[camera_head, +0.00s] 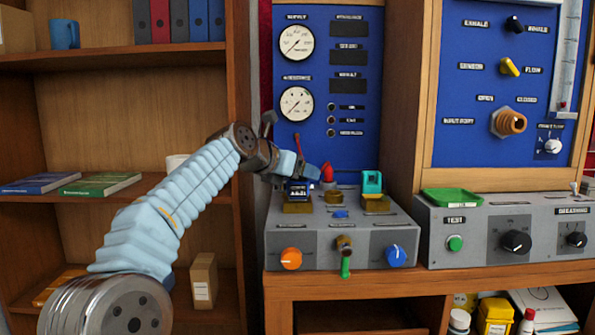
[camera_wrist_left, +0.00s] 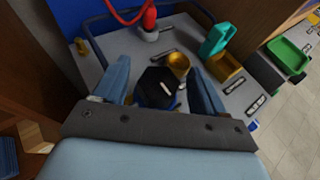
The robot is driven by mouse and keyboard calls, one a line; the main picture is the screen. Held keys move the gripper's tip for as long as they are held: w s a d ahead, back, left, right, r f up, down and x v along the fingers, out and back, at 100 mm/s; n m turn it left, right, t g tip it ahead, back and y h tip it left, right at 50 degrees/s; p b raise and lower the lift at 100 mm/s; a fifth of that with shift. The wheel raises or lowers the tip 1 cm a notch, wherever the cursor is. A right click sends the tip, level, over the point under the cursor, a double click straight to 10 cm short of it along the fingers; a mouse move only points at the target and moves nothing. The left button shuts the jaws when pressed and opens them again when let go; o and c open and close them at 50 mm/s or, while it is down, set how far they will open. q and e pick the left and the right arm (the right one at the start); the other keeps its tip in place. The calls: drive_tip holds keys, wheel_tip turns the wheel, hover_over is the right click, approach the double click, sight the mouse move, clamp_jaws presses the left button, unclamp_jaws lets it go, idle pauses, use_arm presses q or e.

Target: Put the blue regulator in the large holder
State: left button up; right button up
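The blue regulator (camera_head: 298,188) sits at the left of the grey bench unit, upright over a brass-coloured holder (camera_head: 297,207). A small round brass holder (camera_wrist_left: 178,65) is empty. A square brass holder (camera_wrist_left: 229,68) bears a teal regulator (camera_wrist_left: 215,40). My right gripper is not in view.
The grey unit (camera_head: 350,248) has an orange knob, a blue knob and a green-tipped valve in front. A red part (camera_head: 327,172) with a hose stands behind the holders. A gauge panel (camera_head: 320,80) rises at the back. A green tray (camera_head: 452,197) lies to the right.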

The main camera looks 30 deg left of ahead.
use_arm(q)
drive_tip(key=shift+r, duration=0.1)
drive_tip(key=v, duration=1.2)
drive_tip(key=shift+b, duration=0.3)
idle(0.9)
